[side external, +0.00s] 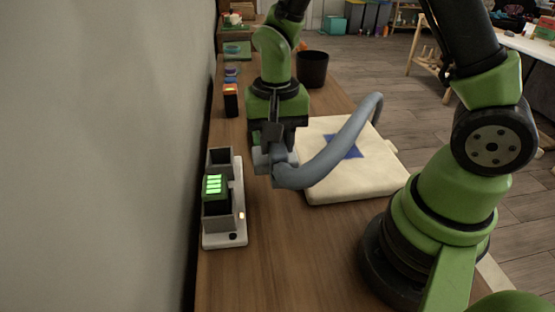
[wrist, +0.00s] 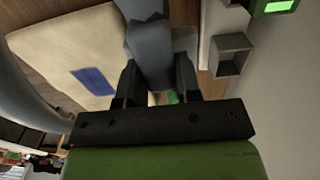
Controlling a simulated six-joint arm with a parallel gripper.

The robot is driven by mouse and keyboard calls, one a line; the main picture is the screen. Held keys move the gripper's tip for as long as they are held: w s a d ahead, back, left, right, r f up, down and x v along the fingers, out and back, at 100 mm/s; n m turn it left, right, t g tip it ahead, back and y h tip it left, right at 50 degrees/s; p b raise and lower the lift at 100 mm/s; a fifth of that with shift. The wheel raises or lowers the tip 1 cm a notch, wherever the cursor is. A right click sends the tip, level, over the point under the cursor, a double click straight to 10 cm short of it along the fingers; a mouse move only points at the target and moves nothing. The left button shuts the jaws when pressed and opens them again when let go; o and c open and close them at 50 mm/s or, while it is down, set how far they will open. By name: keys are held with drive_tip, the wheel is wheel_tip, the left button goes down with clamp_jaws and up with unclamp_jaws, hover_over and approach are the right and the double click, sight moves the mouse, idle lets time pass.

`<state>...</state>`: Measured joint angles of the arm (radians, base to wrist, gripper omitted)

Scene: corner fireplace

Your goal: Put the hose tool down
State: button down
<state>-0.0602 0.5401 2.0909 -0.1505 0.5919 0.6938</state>
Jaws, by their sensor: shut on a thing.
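The hose tool (side external: 325,155) is grey-blue, with a thick curved hose that arcs up to the right over a cream pad. My gripper (side external: 273,155) is shut on its blocky end and holds it near the left edge of the pad. In the wrist view the hose tool (wrist: 150,50) sits between the two dark fingers of my gripper (wrist: 158,85), and its hose curves away at the left edge. I cannot tell whether its underside touches anything.
The cream pad (side external: 365,185) with a blue star lies on the wooden table (side external: 280,260). A white charger stand (side external: 225,238) with a green-lit battery (side external: 214,187) and an empty slot stands at left, by the wall. A dark bin (side external: 312,70) stands farther back. The table front is clear.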

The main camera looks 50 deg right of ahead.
drive_tip(key=s+d+r, duration=0.3)
drive_tip(key=d, duration=0.7)
drive_tip(key=s+d+r, duration=0.2)
drive_tip(key=s+d, duration=0.1)
drive_tip(key=d, duration=0.7)
wheel_tip(320, 180, down, 10)
drive_tip(key=shift+w+a+r, duration=0.1)
drive_tip(key=shift+w+r, duration=0.05)
drive_tip(key=shift+r, duration=0.05)
drive_tip(key=shift+f, duration=0.15)
drive_tip(key=c, duration=0.8)
unclamp_jaws()
